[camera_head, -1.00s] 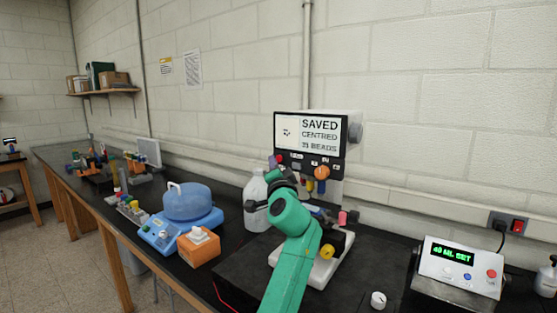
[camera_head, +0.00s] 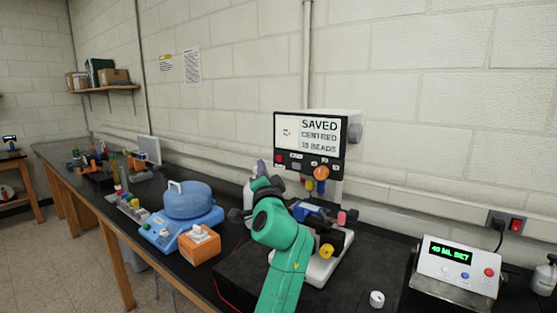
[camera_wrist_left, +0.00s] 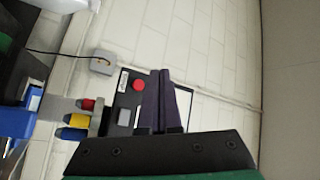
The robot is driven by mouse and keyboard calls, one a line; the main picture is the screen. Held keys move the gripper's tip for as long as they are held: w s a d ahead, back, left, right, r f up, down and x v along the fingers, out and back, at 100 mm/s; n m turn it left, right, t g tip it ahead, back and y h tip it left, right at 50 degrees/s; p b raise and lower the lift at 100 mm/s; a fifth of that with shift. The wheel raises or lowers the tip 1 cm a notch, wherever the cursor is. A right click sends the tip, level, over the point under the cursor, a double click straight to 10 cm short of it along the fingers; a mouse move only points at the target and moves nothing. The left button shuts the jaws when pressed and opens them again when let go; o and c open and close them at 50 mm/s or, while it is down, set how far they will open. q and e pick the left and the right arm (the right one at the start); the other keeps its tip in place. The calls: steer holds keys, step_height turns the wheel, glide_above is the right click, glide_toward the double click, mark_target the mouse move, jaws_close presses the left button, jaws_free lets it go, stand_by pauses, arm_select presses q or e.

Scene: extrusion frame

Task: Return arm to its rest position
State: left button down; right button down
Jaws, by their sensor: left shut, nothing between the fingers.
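My left arm (camera_head: 283,262) is green and comes up from the bottom of the head view, in front of the microscope. My left gripper (camera_head: 262,167) is at its upper end, largely hidden by the arm, with a purplish finger tip showing in front of the wall. In the left wrist view the dark fingers (camera_wrist_left: 165,100) are shut together and empty. The microscope (camera_head: 340,245) stands behind the arm, with its screen reading "SAVED CENTRED". My right gripper is not in view.
A blue-lidded device (camera_head: 188,203) and an orange box (camera_head: 199,244) stand left of the arm. A white bottle is partly hidden behind the arm. A white box with a green display (camera_head: 460,265) stands at the right. A white knob (camera_head: 377,299) lies near the front.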

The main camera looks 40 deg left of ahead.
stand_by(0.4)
arm_select(q)
steer(key=s+d+f+g+h, duration=0.1)
steer(key=s+d+f+h, duration=0.15)
steer(key=f, duration=0.65)
steer(key=s+d+f+g+h, duration=0.2)
steer(key=f+h, duration=0.1)
steer(key=f, duration=0.7)
steer(key=s+d+f+g+h, duration=0.1)
steer(key=s+d+f+h, duration=0.2)
steer(key=f, duration=0.6)
steer(key=s+d+f+g+h, duration=0.35)
steer(key=s+d+f, duration=0.25)
steer(key=s+f, duration=0.25)
steer(key=s+d+f+g+h, duration=0.35)
steer(key=s+d+f, duration=0.35)
steer(key=s, duration=0.3)
step_height(320, 180, down, 22)
steer(key=s+g+b, duration=0.1)
steer(key=s+a+f, duration=0.2)
steer(key=s+f, duration=0.6)
steer(key=s+a+f+g+b, duration=0.1)
steer(key=s+f, duration=0.8)
steer(key=shift+s+a+y, duration=0.3)
steer(key=shift+a+y, duration=0.05)
